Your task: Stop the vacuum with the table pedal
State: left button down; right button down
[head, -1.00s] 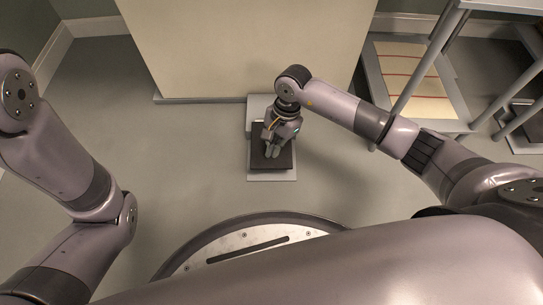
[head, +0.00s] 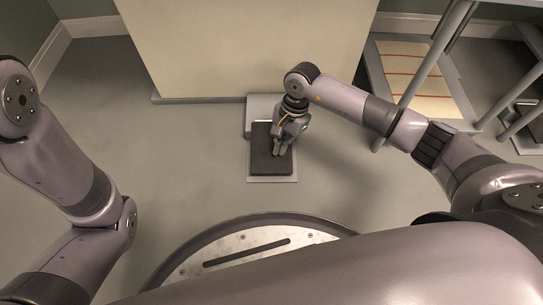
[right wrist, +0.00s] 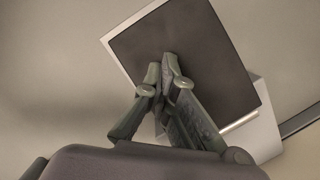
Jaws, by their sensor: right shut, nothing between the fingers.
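The table pedal (head: 262,160) is on the floor in front of the pale board. It has a dark flat plate in a light grey frame with a raised block behind it. My right gripper (head: 279,150) is shut and empty, over the plate's right part in the head view. In the right wrist view its closed fingertips (right wrist: 167,62) overlap the dark plate (right wrist: 190,45). I cannot tell whether they touch it. My left gripper is out of the picture; only the left arm shows.
A pale upright board (head: 245,45) stands behind the pedal. A grey metal frame (head: 432,60) stands at the right, beside a cream panel with red lines (head: 415,80) low down. The floor (head: 120,120) left of the pedal is clear.

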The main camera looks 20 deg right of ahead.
jog(key=shift+d, duration=0.3)
jog(key=shift+w+d+r, duration=0.1)
jog(key=shift+w+r, duration=0.05)
jog(key=shift+r, duration=0.1)
jog(key=v, duration=1.1)
jog(key=shift+r, duration=0.2)
jog(key=shift+a, duration=0.25)
